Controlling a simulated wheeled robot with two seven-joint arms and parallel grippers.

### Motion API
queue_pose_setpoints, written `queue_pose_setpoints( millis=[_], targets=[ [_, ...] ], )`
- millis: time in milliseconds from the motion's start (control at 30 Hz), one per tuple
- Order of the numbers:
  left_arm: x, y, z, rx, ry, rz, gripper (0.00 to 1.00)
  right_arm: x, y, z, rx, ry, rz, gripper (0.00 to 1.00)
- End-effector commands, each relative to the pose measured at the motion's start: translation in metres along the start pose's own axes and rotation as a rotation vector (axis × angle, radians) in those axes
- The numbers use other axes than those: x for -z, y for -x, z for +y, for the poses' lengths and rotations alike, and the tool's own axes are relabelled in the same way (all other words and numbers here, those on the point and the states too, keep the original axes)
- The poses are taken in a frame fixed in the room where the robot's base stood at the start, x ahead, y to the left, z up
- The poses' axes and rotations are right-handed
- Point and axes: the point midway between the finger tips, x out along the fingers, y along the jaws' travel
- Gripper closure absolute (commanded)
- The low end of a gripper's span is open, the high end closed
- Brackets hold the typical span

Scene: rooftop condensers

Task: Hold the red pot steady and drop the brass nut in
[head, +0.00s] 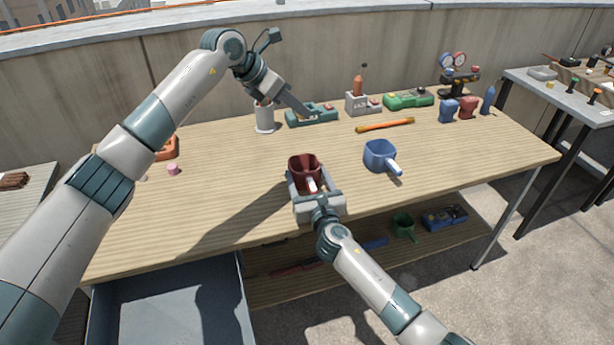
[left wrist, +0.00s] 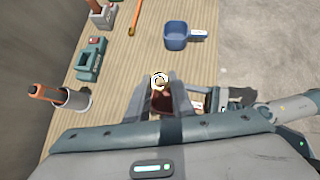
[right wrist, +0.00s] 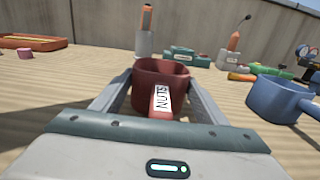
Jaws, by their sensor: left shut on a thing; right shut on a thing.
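The red pot (head: 296,163) stands on the wooden bench near its front edge, upright, mouth up. My right gripper (head: 305,180) is shut on it, one finger on each side. In the right wrist view the pot (right wrist: 160,74) sits between the fingers, its handle labelled NUTS pointing at the camera. My left gripper (head: 310,113) is raised above the bench. In the left wrist view it is shut on a small, bright ring-shaped brass nut (left wrist: 159,81) at its fingertips. The red pot (left wrist: 160,103) shows beyond the nut, between the fingers. The nut cannot be made out in the head view.
A blue pot (head: 380,154) stands right of the red pot. A white holder (head: 264,118), a teal tool (head: 325,115) and an orange-yellow stick (head: 385,125) lie farther back. A pink piece (head: 173,169) is at the left. An open drawer (head: 170,310) juts out below the bench.

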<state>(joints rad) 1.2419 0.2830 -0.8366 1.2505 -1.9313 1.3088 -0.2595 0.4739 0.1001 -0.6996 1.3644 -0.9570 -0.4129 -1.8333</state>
Motion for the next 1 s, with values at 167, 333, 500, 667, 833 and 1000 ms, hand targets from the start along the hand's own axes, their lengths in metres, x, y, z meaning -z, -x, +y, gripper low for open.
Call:
queue_pose_setpoints(
  millis=[167, 333, 500, 667, 833, 1000],
  targets=[
    [0.007, -0.007, 0.000, 0.000, 0.001, 0.000, 1.00, 0.000, 0.000, 0.000, 0.000, 0.000, 0.000, 0.56],
    [0.014, -0.015, 0.000, 0.000, 0.001, 0.000, 1.00, 0.000, 0.000, 0.000, 0.000, 0.000, 0.000, 0.56],
    [0.020, -0.022, 0.000, 0.000, 0.001, 0.000, 1.00, 0.000, 0.000, 0.000, 0.000, 0.000, 0.001, 0.56],
    [0.027, -0.029, 0.000, 0.000, 0.000, 0.000, 1.00, 0.000, 0.000, 0.000, 0.000, 0.000, 0.001, 0.56],
    [0.034, -0.036, 0.000, 0.000, 0.000, 0.001, 1.00, 0.001, 0.000, 0.000, 0.000, 0.000, 0.001, 0.56],
    [0.040, -0.043, 0.000, 0.000, 0.000, 0.000, 1.00, 0.001, 0.000, 0.000, 0.000, 0.000, 0.001, 0.56]
  ],
)
